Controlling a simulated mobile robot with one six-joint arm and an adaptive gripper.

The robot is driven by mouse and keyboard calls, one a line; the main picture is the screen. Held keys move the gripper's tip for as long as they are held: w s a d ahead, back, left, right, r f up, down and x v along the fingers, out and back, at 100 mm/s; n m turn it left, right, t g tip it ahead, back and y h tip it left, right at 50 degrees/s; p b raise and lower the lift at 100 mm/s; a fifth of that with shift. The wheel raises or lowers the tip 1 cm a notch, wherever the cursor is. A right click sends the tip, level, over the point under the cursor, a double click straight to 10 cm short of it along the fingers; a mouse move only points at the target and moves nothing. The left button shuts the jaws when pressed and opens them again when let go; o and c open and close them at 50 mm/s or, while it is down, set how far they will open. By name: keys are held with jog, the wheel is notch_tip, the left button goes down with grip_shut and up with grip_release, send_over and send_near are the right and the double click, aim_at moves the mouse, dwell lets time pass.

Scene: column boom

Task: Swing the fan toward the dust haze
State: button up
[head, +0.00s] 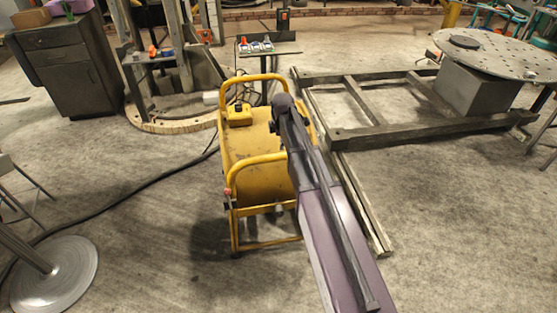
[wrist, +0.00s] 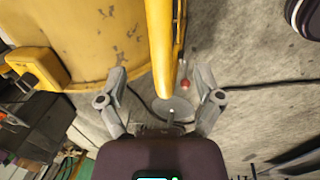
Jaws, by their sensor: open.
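The fan (head: 252,150) is a scuffed yellow drum in a yellow tube frame on the floor, below centre in the head view. Its drum (wrist: 95,40) fills the upper left of the wrist view. A yellow frame tube (wrist: 163,45) runs down between the fingers of my gripper (wrist: 160,74). The fingers are open, with a gap on each side of the tube. In the head view my arm covers the fan's right side and I cannot make out the fingers. I cannot make out any dust haze.
A dark metal frame (head: 372,135) lies right of the fan, with a round perforated table (head: 500,55) beyond. A black cable (head: 130,187) crosses the floor at left. A round metal base (head: 55,275) stands lower left. A dark cabinet (head: 68,75) stands at back left.

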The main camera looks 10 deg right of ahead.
aim_at(279, 155)
jog(key=shift+w+f+b, duration=0.35)
jog(key=shift+f+b, duration=1.2)
jog(key=shift+f, duration=0.1)
jog(key=shift+w+f+b, duration=0.3)
jog(key=shift+f+b, duration=1.3)
jog(key=shift+f, duration=0.1)
jog(key=shift+w+f+b, duration=0.35)
jog(key=shift+f+b, duration=1.2)
jog(key=shift+f, duration=0.1)
jog(key=shift+c, duration=0.3)
grip_shut()
